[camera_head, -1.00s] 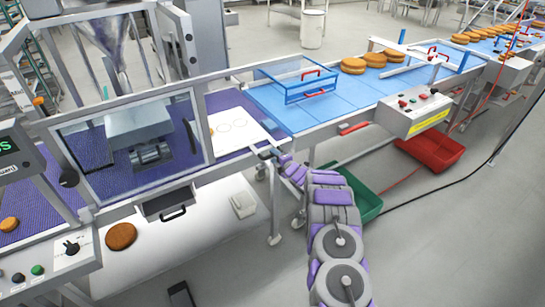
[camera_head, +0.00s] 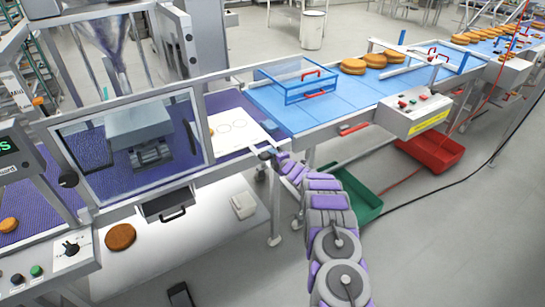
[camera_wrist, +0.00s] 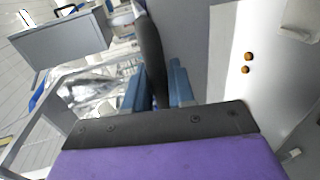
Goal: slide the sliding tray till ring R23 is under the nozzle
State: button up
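The white sliding tray (camera_head: 253,133) lies on the purple belt at the right side of the machine, with round ring outlines on it. Ring labels are too small to read, so I cannot tell which is R23. The cone-shaped hopper (camera_head: 105,42) stands inside the frame at left, left of the tray; its nozzle tip is hard to make out. My gripper (camera_head: 272,153) is at the tray's front right corner. In the wrist view my gripper (camera_wrist: 162,88) has its blue-grey fingers on both sides of a dark handle (camera_wrist: 150,45), which fills the gap between them.
A clear guard window (camera_head: 135,145) stands in front of the machine. A blue conveyor (camera_head: 330,105) with a blue-framed cover (camera_head: 286,93) runs right, carrying brown rounds (camera_head: 353,67). A control box (camera_head: 408,118) sits on its near side. Green (camera_head: 362,205) and red (camera_head: 430,155) bins stand below.

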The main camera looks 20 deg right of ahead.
jog(key=shift+f, duration=0.1)
grip_shut()
jog(key=shift+f, duration=0.1)
jog(key=shift+a, duration=0.15)
jog(key=s+a, duration=0.3)
jog(key=a, duration=1)
jog(key=s+a+p, duration=0.1)
jog(key=s+a, duration=0.3)
jog(key=a, duration=0.9)
jog(key=shift+s+a+f, duration=0.15)
jog(key=shift+s+a, duration=0.05)
jog(key=shift+a, duration=0.2)
jog(key=shift+o, duration=1.9)
grip_release()
jog(key=shift+o, duration=0.7)
jog(key=shift+w+a, duration=0.1)
jog(key=shift+r, duration=0.2)
